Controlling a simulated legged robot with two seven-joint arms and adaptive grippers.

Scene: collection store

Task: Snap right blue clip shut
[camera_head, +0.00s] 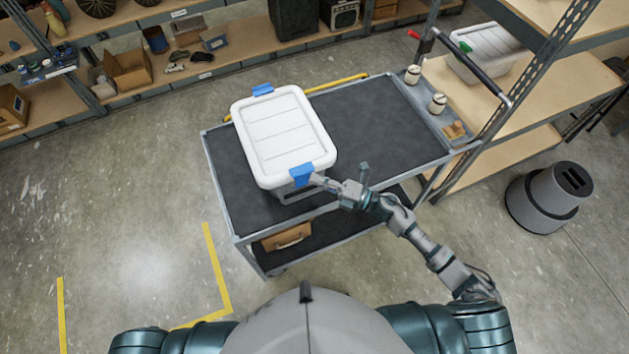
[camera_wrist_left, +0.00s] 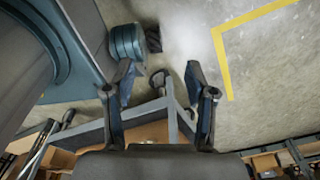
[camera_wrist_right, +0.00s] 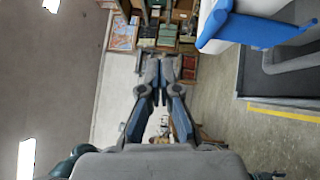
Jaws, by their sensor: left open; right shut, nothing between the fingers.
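A white lidded box (camera_head: 283,135) stands on the cart. One blue clip (camera_head: 302,174) is on its near edge and another blue clip (camera_head: 262,90) on its far edge. My right gripper (camera_head: 317,179) is shut and empty, its tips beside the near clip; contact cannot be told. In the right wrist view the near clip (camera_wrist_right: 255,32) appears to stick out from the box, to the right of my shut fingers (camera_wrist_right: 156,97). My left gripper (camera_wrist_left: 160,78) is open and empty in the left wrist view; it is outside the head view.
The cart's dark top (camera_head: 375,130) has free room right of the box. Small jars (camera_head: 437,103) stand in its end tray. A brown case (camera_head: 286,237) lies on the lower shelf. Shelving lines the back and right, and a grey bin (camera_head: 548,198) stands on the floor.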

